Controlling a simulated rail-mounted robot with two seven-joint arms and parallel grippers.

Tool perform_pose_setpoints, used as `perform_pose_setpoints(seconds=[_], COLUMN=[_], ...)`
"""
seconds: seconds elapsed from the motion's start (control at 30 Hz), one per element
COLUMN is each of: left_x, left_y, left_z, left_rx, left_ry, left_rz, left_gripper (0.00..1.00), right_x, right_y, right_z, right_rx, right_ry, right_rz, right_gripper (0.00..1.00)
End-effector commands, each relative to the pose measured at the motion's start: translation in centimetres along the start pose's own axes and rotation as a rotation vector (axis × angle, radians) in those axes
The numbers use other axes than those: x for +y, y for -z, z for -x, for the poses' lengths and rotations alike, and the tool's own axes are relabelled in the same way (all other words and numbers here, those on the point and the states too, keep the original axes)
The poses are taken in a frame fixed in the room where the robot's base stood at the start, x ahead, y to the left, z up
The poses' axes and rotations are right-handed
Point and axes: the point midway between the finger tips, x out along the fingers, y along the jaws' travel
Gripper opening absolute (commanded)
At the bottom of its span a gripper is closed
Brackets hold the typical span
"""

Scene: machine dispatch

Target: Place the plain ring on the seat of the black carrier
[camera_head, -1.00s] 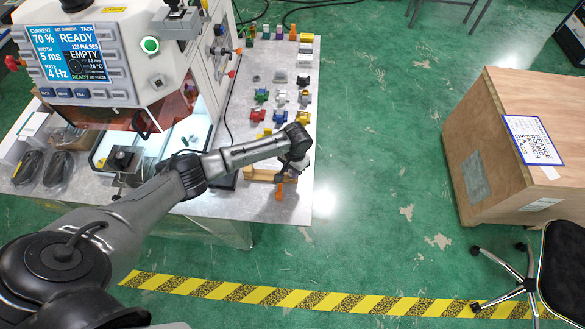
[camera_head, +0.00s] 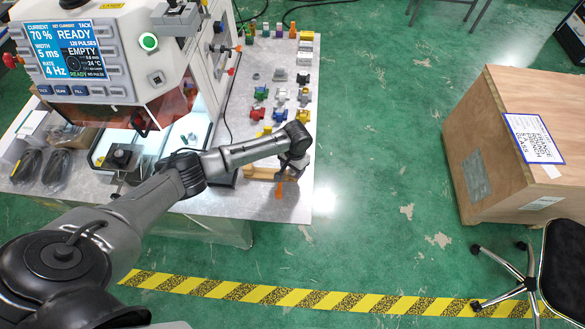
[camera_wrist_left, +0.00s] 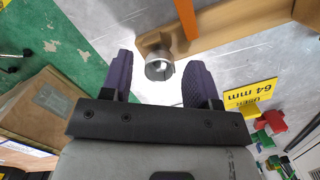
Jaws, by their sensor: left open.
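My left gripper (camera_head: 284,176) is at the front right of the table, over a wooden stand (camera_head: 262,173). In the left wrist view its dark fingers (camera_wrist_left: 160,78) are open. A small shiny metal ring (camera_wrist_left: 159,68), plain as far as I can see, shows between and just beyond the fingertips, at the wooden stand's (camera_wrist_left: 225,20) end. I cannot tell whether a finger touches it. In the head view the arm hides the ring. I cannot tell for sure which of the small things on the table is the black carrier. My right gripper is not in view.
Coloured carriers, among them a red one (camera_head: 257,113) and a blue one (camera_head: 279,115), stand behind the gripper. An orange post (camera_wrist_left: 186,18) rises near the ring. A yellow 64 mm label (camera_wrist_left: 250,95) lies to the right. The welding machine (camera_head: 150,60) stands left.

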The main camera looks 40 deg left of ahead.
Motion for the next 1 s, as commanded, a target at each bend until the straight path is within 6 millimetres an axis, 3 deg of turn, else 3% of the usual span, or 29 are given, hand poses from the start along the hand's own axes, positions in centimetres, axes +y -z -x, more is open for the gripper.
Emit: perform_pose_setpoints(seconds=[0.07, 0.1, 0.3, 0.6, 0.8, 1.0], left_x=[-0.1, 0.0, -0.1, 0.0, -0.1, -0.1], left_y=[0.1, 0.1, 0.3, 0.3, 0.3, 0.3], left_z=[-0.5, 1.2, 5.5, 11.0, 13.0, 13.7], left_rx=[0.002, 0.003, 0.004, 0.003, 0.001, 0.000], left_ry=[0.001, -0.001, -0.002, -0.001, -0.001, -0.001], left_rz=[-0.002, -0.001, 0.001, 0.000, 0.000, 0.001], left_gripper=[0.55, 0.55, 0.55, 0.55, 0.55, 0.55], right_x=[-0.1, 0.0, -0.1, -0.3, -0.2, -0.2], right_y=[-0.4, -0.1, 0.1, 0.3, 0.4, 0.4], right_z=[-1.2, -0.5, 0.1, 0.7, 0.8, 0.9], right_rx=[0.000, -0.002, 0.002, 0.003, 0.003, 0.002], right_ry=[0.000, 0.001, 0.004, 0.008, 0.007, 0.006], right_rz=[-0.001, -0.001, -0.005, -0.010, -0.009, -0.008], right_gripper=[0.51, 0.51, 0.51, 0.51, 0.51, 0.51])
